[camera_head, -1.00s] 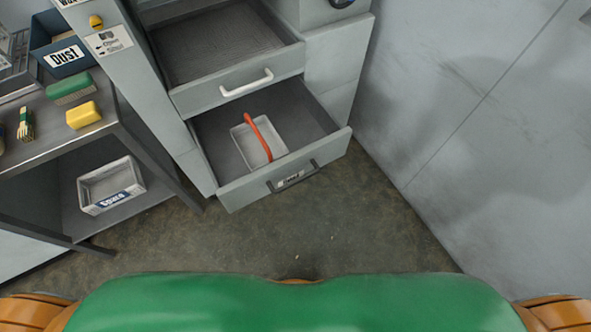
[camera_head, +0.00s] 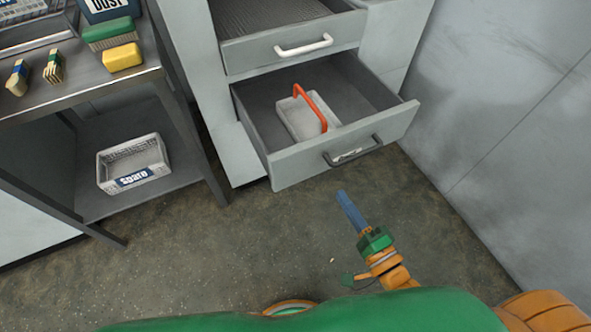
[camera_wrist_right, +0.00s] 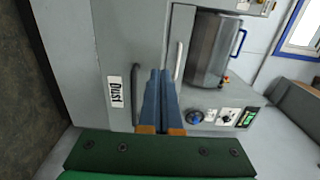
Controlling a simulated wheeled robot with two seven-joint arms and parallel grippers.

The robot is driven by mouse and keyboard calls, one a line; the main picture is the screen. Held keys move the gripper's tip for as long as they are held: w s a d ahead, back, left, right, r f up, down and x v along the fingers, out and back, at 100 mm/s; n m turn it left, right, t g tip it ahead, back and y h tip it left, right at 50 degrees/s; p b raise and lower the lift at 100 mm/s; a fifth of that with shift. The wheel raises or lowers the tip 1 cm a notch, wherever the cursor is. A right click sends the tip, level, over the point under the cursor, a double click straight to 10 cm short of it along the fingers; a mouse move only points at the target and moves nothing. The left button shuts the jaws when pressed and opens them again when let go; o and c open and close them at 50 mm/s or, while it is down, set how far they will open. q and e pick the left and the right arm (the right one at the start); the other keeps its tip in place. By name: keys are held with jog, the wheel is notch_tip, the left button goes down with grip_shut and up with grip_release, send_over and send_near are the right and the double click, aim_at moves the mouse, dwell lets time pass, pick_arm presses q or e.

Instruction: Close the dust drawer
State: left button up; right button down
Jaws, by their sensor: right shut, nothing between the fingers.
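The dust drawer (camera_head: 290,163) is the lower grey drawer, pulled well out, with a dark bar handle (camera_head: 353,153). In the right wrist view, a "Dust" label (camera_wrist_right: 115,91) lies beside its dark handle (camera_wrist_right: 136,95). Inside it sits a pale tray with a red-orange handle (camera_head: 312,106). My right gripper (camera_head: 341,194), with blue fingers, is shut and empty, in front of and apart from the drawer front. The fingers also show in the right wrist view (camera_wrist_right: 160,74). My left gripper is not in view.
Above it, an upper drawer (camera_head: 250,52) with a white handle (camera_head: 304,46) is also out. At left, a metal table holds brushes, a yellow block (camera_head: 123,57) and a dust bin; a spare basket (camera_head: 133,160) is on its shelf. A grey wall (camera_head: 500,110) stands right. The floor is clear.

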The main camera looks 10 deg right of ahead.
aim_at(313, 148)
jog(key=x, duration=0.4)
jog(key=b+x, duration=0.1)
jog(key=x, duration=0.6)
jog(key=shift+w+d+f, duration=0.1)
jog(key=shift+w+d, duration=0.15)
jog(key=shift+w, duration=0.25)
jog(key=shift+w+a, duration=0.25)
jog(key=shift+w, duration=0.4)
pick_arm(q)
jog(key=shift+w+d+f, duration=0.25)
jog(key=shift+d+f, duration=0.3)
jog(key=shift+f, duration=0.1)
